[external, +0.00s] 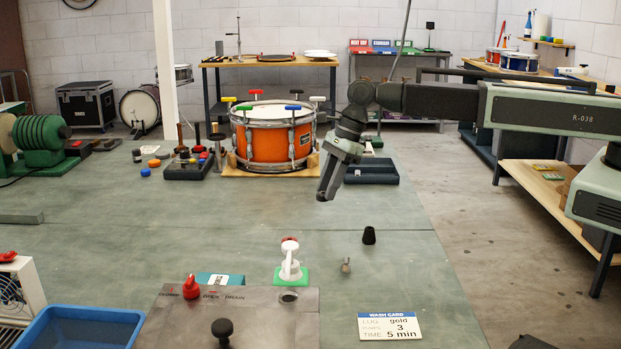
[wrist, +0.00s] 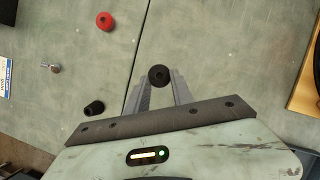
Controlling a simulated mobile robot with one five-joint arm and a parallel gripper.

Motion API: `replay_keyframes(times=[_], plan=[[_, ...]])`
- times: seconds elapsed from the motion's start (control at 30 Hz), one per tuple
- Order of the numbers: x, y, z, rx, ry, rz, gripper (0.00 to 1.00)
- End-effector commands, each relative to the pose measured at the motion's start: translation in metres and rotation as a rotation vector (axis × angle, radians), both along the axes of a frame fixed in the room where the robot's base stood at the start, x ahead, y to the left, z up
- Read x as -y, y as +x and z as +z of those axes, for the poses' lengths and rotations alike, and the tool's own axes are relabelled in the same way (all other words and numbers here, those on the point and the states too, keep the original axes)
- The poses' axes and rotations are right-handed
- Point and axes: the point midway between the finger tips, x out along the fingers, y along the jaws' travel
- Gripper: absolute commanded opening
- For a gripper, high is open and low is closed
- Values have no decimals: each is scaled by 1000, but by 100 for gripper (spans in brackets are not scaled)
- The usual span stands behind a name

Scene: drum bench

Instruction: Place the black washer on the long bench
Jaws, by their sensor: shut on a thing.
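My gripper (external: 327,192) hangs with its fingers pointing down, above a large green-topped bench (external: 390,200). In the wrist view, my gripper (wrist: 159,82) is shut on the black washer (wrist: 159,76), a dark round piece with a small centre hole, held between the fingertips. In the external view the washer is too small and dark to pick out at the tips. The bench surface (wrist: 215,40) lies below the washer in the wrist view, with a gap between my fingers and the bench in the external view.
A black cone (external: 369,235), a small metal piece (external: 346,266) and a wash card (external: 390,327) lie on the bench. A white stand with a red top (external: 290,260) is left of them. The orange drum (external: 273,140) and a dark tray (external: 371,171) stand behind. Bare bench lies around.

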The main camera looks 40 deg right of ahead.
Motion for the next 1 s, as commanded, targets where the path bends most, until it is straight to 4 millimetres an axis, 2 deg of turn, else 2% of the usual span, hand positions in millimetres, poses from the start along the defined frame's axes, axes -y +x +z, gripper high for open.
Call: replay_keyframes(times=[0.03, 0.1, 0.2, 0.3, 0.4, 0.53, 0.63, 0.9, 1.0], plan=[[24, 23, 0, -1, 1, -43, 0], [53, 44, 1, -3, 2, -92, 0], [89, 64, 1, -2, 3, -146, 0], [113, 75, 1, -2, 2, -182, 0], [123, 79, 1, -2, 2, -197, 0], [125, 82, 1, -2, 2, -200, 0], [118, 98, -1, -2, 2, -199, 0], [86, 177, -10, -2, 2, -199, 0], [77, 201, -12, -2, 2, -199, 0]])
